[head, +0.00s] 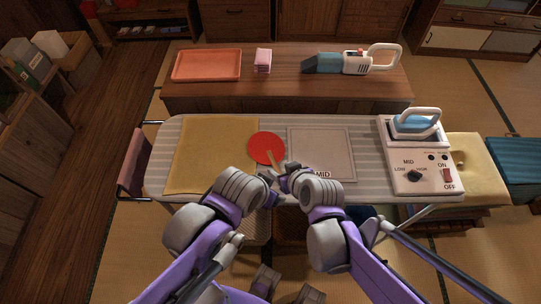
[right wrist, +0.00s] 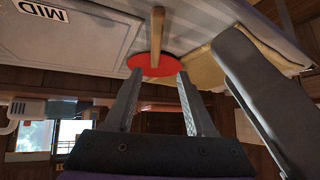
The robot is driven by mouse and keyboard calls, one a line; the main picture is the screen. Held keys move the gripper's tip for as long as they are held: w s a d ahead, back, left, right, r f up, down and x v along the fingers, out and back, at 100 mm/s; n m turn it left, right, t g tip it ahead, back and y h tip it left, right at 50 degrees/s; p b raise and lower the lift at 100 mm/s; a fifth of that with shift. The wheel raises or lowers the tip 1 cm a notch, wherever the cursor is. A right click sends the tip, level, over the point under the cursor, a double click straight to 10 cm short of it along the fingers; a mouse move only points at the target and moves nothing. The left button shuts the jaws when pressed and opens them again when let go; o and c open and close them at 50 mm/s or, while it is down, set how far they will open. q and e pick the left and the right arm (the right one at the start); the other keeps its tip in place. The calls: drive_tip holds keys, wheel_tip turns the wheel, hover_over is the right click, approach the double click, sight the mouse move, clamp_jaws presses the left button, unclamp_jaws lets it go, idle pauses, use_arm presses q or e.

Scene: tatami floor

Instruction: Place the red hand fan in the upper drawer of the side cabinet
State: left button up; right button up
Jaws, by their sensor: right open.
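The red hand fan (head: 265,147) lies on the ironing board, its round face away from me and its light wooden handle pointing to my grippers. My right gripper (head: 286,173) is close to the handle, at the near edge of the board. In the right wrist view, the open right gripper (right wrist: 160,78) has the red fan (right wrist: 153,65) beyond its fingertips, with nothing held. My left gripper (head: 268,179) is beside the right one; its jaws are too small and overlapped to read. A wooden cabinet (head: 470,18) with drawer fronts stands at the far right; I cannot tell whether it is the side cabinet.
The striped ironing board (head: 365,135) carries a tan cloth (head: 212,155), a grey mat (head: 322,150) and a control panel with an iron (head: 416,125). Behind it, a low wooden chest (head: 285,85) holds an orange tray (head: 207,64), pink stack (head: 262,60) and handheld vacuum (head: 345,63).

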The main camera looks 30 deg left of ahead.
sight(273, 161)
drive_tip(key=shift+w+x, duration=0.25)
drive_tip(key=shift+x, duration=1.6)
drive_tip(key=shift+w+x, duration=0.2)
drive_tip(key=shift+x, duration=1.6)
drive_tip(key=shift+d+r, duration=0.15)
drive_tip(key=shift+d, duration=0.05)
drive_tip(key=shift+c, duration=0.2)
clamp_jaws()
